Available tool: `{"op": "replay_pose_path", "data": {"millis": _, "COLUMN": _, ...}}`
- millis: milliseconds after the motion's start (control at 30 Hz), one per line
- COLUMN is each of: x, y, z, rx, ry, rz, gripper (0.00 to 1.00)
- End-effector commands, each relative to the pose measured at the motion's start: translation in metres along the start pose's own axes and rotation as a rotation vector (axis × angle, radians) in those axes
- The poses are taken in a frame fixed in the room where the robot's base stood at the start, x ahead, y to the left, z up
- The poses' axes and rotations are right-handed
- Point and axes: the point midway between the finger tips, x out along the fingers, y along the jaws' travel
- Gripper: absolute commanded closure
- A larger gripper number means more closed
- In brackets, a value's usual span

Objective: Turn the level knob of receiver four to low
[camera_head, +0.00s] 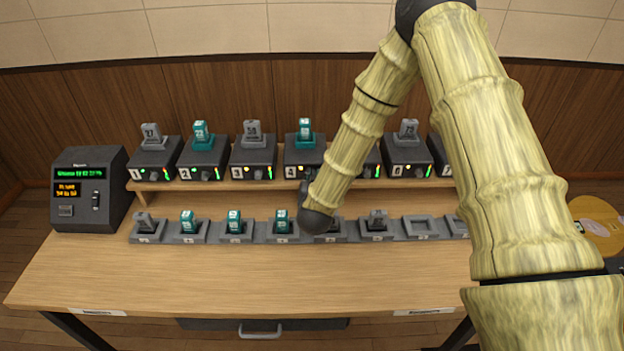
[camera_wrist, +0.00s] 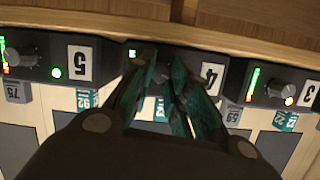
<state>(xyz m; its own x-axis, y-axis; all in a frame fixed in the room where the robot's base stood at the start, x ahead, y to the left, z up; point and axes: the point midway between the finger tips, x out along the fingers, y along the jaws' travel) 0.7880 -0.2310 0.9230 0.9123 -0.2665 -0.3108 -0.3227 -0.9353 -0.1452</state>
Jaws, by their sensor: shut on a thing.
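Receiver four (camera_head: 304,153) is a dark box on the raised shelf, with a teal numbered pack standing in its top. Its white "4" label (camera_wrist: 211,76) shows upside down in the wrist view. My gripper (camera_wrist: 163,70) is at its front panel, with dark teal-streaked fingers closed in on the level knob. The knob is mostly hidden between the fingers, so its pointer cannot be read. A green light of the receiver's meter (camera_wrist: 132,53) shows beside the fingers. In the head view my arm comes down from the upper right, and its lower end hides most of the gripper.
Receiver five (camera_wrist: 83,63) and receiver three (camera_wrist: 285,90) stand close on either side, with knobs and lit meters. A row of docks with packs (camera_head: 235,226) lies on the table below. A display unit (camera_head: 85,190) is at left. The table front (camera_head: 240,280) is clear.

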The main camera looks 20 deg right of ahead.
Motion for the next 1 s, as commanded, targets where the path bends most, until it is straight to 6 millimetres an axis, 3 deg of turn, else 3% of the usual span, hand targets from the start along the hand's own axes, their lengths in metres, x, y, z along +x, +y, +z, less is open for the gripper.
{"op": "replay_pose_path", "data": {"millis": 1000, "x": 0.0017, "y": -0.0078, "z": 0.0036, "rx": -0.759, "ry": 0.047, "rz": 0.241, "gripper": 1.0}}
